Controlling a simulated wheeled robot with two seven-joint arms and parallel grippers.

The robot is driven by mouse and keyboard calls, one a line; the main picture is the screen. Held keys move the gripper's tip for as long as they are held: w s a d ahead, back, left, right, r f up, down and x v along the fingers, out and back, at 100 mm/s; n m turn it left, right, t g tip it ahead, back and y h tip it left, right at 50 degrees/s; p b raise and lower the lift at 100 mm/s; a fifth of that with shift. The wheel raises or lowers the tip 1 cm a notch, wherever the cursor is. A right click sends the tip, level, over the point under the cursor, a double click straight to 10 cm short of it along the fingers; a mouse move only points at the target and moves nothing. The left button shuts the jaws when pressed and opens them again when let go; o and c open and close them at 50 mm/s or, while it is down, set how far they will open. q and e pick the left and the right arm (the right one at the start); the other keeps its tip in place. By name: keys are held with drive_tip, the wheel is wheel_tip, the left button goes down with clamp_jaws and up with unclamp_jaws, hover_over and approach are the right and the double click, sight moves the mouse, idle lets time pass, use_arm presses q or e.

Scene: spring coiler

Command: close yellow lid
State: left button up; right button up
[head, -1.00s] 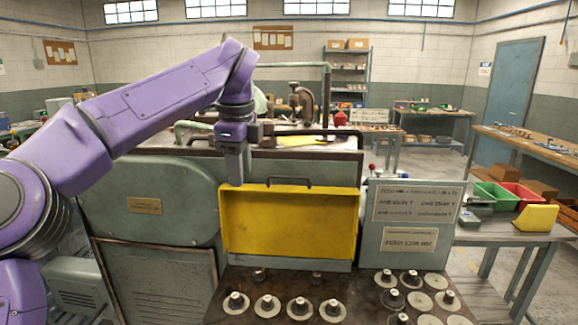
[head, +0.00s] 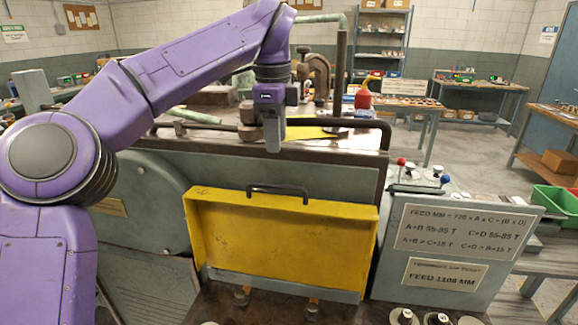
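The yellow lid (head: 280,244) is on the front of the green-grey spring coiler, hanging down with its inner face and raised rims toward me. A dark bar handle (head: 278,189) stands at its upper edge. My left gripper (head: 273,146) points down above the lid and its handle, in front of the machine's top edge, apart from both. Its fingers look close together with nothing seen between them, but the gap is not clear. My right gripper is not in view.
A sign panel (head: 455,245) stands right of the lid, with small red and blue knobs (head: 420,175) behind it. A dark rail (head: 385,134) and a green pipe (head: 322,18) rise from the machine top. Gear wheels (head: 405,317) lie below.

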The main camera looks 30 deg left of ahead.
use_arm(q)
hover_over(276, 185)
drive_tip(key=s, duration=0.2)
wheel_tip(276, 185, down, 5)
drive_tip(key=f, duration=0.1)
drive_tip(key=w+f, duration=0.1)
drive_tip(key=f, duration=0.1)
drive_tip(key=w+f, duration=0.1)
drive_tip(key=f, duration=0.1)
drive_tip(key=shift+w, duration=0.1)
drive_tip(key=shift+s+r, duration=0.1)
drive_tip(key=shift+s, duration=0.2)
drive_tip(key=shift+w, duration=0.15)
clamp_jaws()
